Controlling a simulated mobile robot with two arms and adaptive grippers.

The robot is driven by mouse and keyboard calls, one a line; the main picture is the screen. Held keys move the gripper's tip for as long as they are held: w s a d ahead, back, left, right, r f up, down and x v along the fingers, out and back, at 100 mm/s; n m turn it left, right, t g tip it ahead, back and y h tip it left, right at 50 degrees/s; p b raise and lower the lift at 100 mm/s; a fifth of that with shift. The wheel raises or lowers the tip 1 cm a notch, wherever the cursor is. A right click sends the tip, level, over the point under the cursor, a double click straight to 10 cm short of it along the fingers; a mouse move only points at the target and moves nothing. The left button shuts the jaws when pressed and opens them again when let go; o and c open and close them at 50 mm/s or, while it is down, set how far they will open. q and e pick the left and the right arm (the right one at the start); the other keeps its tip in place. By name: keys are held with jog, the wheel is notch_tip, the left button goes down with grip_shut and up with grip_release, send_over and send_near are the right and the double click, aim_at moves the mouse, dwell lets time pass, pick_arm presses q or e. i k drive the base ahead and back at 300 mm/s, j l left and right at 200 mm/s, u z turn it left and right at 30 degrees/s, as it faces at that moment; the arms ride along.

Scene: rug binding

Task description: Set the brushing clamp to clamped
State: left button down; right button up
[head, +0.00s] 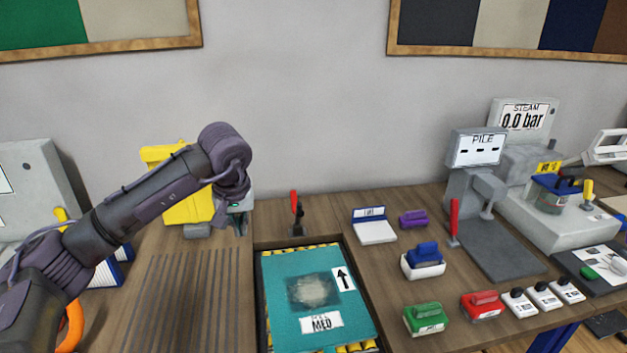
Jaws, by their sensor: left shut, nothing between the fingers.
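The clamp with a red handle (294,202) stands at the back edge of the tray, on a dark metal base. Its handle points up, nearly upright. In front of it a teal rug sample (345,311) lies in the dark-framed tray (258,318), with a grey fuzzy patch, an arrow label and a "MED" label. My left gripper (240,222) is shut and empty, left of the clamp and apart from it, pointing down beside a yellow device. The wrist partly hides the gripper. My right gripper is not in view.
The yellow device (185,200) stands close behind my left arm. A second red lever (454,218) stands by the grey pile gauge (476,150). Blue, green (424,318) and red (482,305) brushes sit right of the tray. A white pad (375,231) lies right of the clamp.

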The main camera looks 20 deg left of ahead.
aim_at(297, 206)
jog(key=i, duration=0.95)
